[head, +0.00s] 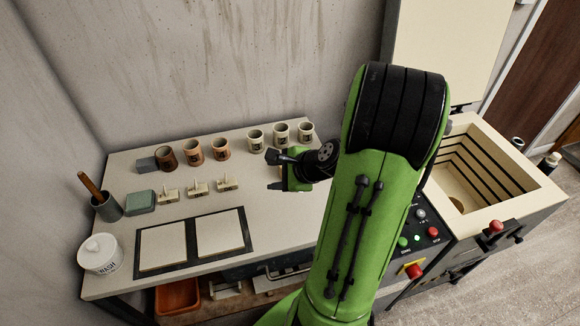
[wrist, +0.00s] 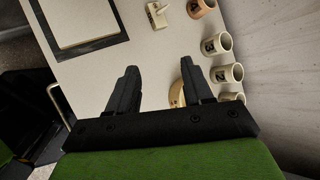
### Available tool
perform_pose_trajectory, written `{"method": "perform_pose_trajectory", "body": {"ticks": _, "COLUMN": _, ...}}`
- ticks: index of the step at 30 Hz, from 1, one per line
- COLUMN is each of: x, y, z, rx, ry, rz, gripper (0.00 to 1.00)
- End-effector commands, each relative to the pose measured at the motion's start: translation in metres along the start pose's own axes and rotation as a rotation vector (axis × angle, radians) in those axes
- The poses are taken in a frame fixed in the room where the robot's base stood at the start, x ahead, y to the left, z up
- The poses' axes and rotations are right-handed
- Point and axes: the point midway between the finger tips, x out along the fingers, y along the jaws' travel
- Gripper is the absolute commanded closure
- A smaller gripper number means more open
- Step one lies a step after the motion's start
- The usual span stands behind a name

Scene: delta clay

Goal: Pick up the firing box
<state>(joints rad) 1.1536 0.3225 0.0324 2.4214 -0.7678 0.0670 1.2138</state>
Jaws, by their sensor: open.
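My gripper (head: 276,171) is over the right part of the worktable, to the left of my green arm. In the wrist view its two dark fingers (wrist: 160,67) are spread apart with bare tabletop between their tips. A small tan, curved thing (wrist: 177,93) shows partly behind the right finger; the finger hides the rest. I cannot tell whether it is the firing box. A small grey block (head: 146,164) sits at the back left of the table beside a dark brown mug; I cannot tell whether that is the firing box either.
Brown mugs (head: 193,150) and cream mugs (head: 281,134) line the table's back. Small stamps (head: 197,188), a green block (head: 140,202), a tool cup (head: 107,207), a white lidded jar (head: 100,253) and framed tiles (head: 220,232) stand left. An open kiln (head: 530,180) is right.

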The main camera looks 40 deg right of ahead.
Motion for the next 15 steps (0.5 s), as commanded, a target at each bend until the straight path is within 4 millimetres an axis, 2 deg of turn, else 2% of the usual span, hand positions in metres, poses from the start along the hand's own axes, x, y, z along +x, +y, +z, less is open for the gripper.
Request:
{"method": "perform_pose_trajectory", "body": {"ticks": 1, "x": 0.003, "y": -0.002, "z": -0.036, "rx": 0.211, "ry": -0.005, "rz": -0.072, "gripper": 0.49}}
{"method": "perform_pose_trajectory", "body": {"ticks": 3, "x": 0.0, "y": -0.009, "z": -0.078, "rx": 0.496, "ry": -0.03, "rz": -0.194, "gripper": 0.49}}
{"method": "perform_pose_trajectory", "body": {"ticks": 6, "x": -0.011, "y": -0.012, "z": -0.13, "rx": 0.828, "ry": -0.071, "rz": -0.352, "gripper": 0.49}}
{"method": "perform_pose_trajectory", "body": {"ticks": 7, "x": -0.015, "y": -0.013, "z": -0.141, "rx": 0.902, "ry": -0.084, "rz": -0.39, "gripper": 0.49}}
{"method": "perform_pose_trajectory", "body": {"ticks": 9, "x": -0.021, "y": -0.012, "z": -0.161, "rx": 1.024, "ry": -0.106, "rz": -0.454, "gripper": 0.49}}
{"method": "perform_pose_trajectory", "body": {"ticks": 11, "x": -0.024, "y": -0.012, "z": -0.169, "rx": 1.076, "ry": -0.118, "rz": -0.484, "gripper": 0.49}}
{"method": "perform_pose_trajectory", "body": {"ticks": 13, "x": -0.018, "y": -0.015, "z": -0.172, "rx": 1.092, "ry": -0.124, "rz": -0.49, "gripper": 0.49}}
{"method": "perform_pose_trajectory", "body": {"ticks": 15, "x": -0.004, "y": -0.021, "z": -0.173, "rx": 1.087, "ry": -0.124, "rz": -0.487, "gripper": 0.49}}
